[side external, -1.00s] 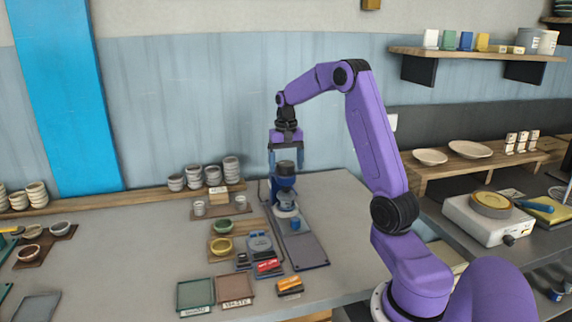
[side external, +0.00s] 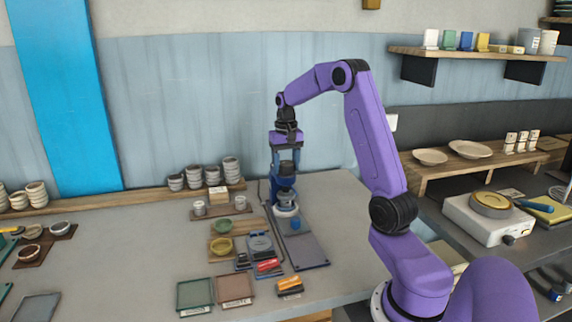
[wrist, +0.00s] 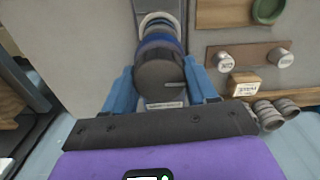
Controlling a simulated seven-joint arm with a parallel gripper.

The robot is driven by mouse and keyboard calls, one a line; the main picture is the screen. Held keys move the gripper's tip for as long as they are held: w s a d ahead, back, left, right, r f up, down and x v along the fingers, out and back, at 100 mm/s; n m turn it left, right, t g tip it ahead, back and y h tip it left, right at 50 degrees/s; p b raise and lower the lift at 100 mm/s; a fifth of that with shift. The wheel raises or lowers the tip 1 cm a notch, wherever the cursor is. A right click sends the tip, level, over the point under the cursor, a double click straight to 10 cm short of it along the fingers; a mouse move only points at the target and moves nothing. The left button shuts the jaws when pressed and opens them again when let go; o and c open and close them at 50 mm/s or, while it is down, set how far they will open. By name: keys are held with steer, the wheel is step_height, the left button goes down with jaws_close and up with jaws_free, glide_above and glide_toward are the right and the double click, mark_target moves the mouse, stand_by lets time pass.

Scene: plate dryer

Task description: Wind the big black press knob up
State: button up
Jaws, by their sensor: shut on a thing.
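The press is a blue and grey upright device with the big black press knob (side external: 286,167) on top. It stands towards the back of the grey bench, on the rear end of a long dark base plate (side external: 306,252). My gripper (side external: 285,173) points straight down over it, with its blue fingers on either side of the knob. In the wrist view the round dark knob (wrist: 160,75) sits between the two blue fingers, with a small pale mark on its top. My gripper is shut on the knob. The lower press is partly hidden by the knob and fingers.
Stacked small bowls (side external: 231,168) stand on the back ledge, left of the press. Small cups (side external: 199,208) on a board and a green bowl (side external: 223,226) are close to its left. A blue item (side external: 295,224) sits on the base plate in front.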

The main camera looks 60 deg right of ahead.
mark_target(286, 163)
steer(key=n, duration=0.9)
steer(key=shift+n, duration=0.3)
steer(key=n, duration=0.4)
steer(key=shift+n, duration=0.3)
steer(key=shift+r+n, duration=0.1)
steer(key=shift+n, duration=2.1)
steer(key=o, duration=1)
steer(key=shift+o, duration=0.2)
step_height(286, 163, up, 17)
steer(key=shift+r, duration=0.15)
